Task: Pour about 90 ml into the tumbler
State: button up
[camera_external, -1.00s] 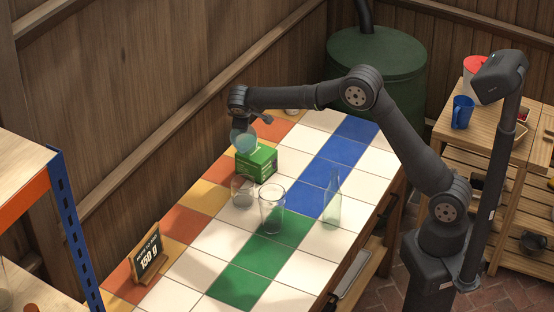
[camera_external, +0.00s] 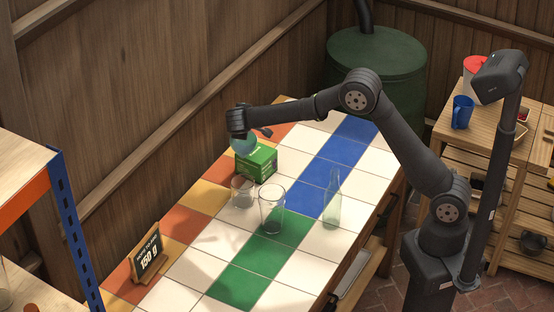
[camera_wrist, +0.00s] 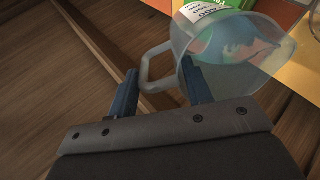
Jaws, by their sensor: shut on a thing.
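My gripper (camera_wrist: 160,88) is shut on the handle of a clear, bluish jug (camera_wrist: 230,55). In the external view the jug (camera_external: 243,144) is held in the air at the green box, partly hidden by my gripper (camera_external: 238,132). Its contents are hard to tell from the colours showing through. Two clear glasses stand on the tiled table: a short one (camera_external: 242,190) just in front of the box and a taller, wider one (camera_external: 271,208) to its right. I cannot tell which is the tumbler, and both look empty. Neither is clearly visible in the wrist view.
The green box (camera_external: 258,163) stands close behind the short glass. A slim clear bottle (camera_external: 332,203) stands to the right. A small sign reading 150 g (camera_external: 147,254) stands at the front left. The front tiles are clear. The wooden wall runs close along the table's left side.

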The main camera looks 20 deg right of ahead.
jog(key=shift+s+a+f+t+h, duration=0.15)
jog(key=shift+s+t, duration=0.35)
jog(key=shift+t, duration=0.05)
jog(key=shift+s+a+f+t+h, duration=0.2)
jog(key=shift+s+t, duration=0.25)
jog(key=shift+t, duration=0.05)
jog(key=shift+s+a+f+t+h, duration=0.15)
jog(key=shift+s+t, duration=0.35)
jog(key=shift+t, duration=0.05)
dwell(1.9)
jog(key=w+g, duration=0.1)
jog(key=w+d+r+g+y, duration=0.1)
jog(key=shift+w+r+g, duration=0.15)
jog(key=shift+w+g, duration=0.25)
jog(key=shift+w+d+g+y, duration=0.2)
jog(key=shift+w+g, duration=0.2)
jog(key=shift+g, duration=0.2)
jog(key=shift+w+d+g+y, duration=0.1)
jog(key=shift+w+g+y, duration=0.1)
jog(key=shift+w+g, duration=0.3)
jog(key=shift+s, duration=0.15)
dwell(0.6)
dwell(0.5)
